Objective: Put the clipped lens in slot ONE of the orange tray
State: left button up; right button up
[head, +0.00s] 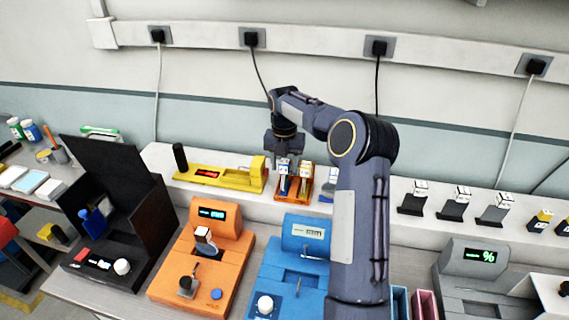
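The orange tray (295,200) stands on the white shelf at the back, just right of the yellow device. A blue-and-white module (283,187) is upright at its left side, and a yellow-and-white module (304,184) is upright to its right. My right gripper (284,164) points down directly over the blue-and-white module, with its fingertips at the module's top. The view is too small to tell whether they grip it. I cannot tell which module is the clipped lens, and no slot label is readable. My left gripper is not in view.
A yellow device (225,180) stands close left of the tray. In front are an orange machine (215,255) holding a white-topped piece (203,236), and a blue machine (290,260). Black stands (452,210) with white-topped pieces line the shelf at right. My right arm hides part of the shelf.

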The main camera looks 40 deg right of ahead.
jog(key=shift+r, duration=0.6)
notch_tip(320, 180, up, 10)
jog(key=s+a+r+m+t, duration=0.2)
jog(key=s+a+r+m, duration=0.4)
jog(key=a, duration=0.1)
jog(key=s+a+f+m+t+y, duration=0.1)
jog(key=s+a+f+m+y, duration=0.1)
jog(key=s+a+f+m, duration=0.4)
jog(key=s+a+f+m+t+y, duration=0.1)
jog(key=s+a+f+m, duration=0.4)
jog(key=s+a+m, duration=0.7)
jog(key=shift+s+f+m+t+y, duration=0.4)
jog(key=shift+s+m+t, duration=0.4)
jog(key=shift+s+m, duration=1.85)
